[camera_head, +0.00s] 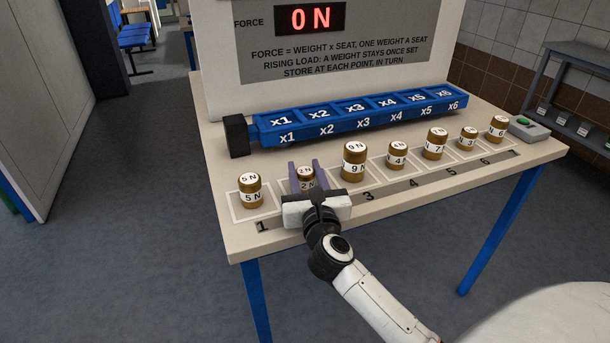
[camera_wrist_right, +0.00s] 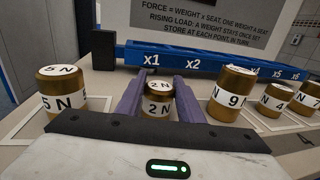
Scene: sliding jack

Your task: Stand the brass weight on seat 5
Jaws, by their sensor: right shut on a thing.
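Several brass weights with white labels stand in a row on the table. The 2 N weight (camera_head: 306,184) is between the purple fingers of my right gripper (camera_head: 305,166), which is shut on it. It also shows in the right wrist view (camera_wrist_right: 158,102), upright between the fingers; whether its base touches the table is hidden. The blue beam (camera_head: 345,128) behind the row has seats marked x1 to x6, and seat x5 (camera_head: 416,99) is near its right end. No weight shows on the beam. My left gripper is not in view.
The 5 N weight (camera_head: 250,190) is left of my right gripper and the 9 N weight (camera_head: 354,162) close on its right. A black block (camera_head: 236,135) is at the beam's left end. A green-button box (camera_head: 529,128) is at the table's right. The display (camera_head: 310,18) reads 0 N.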

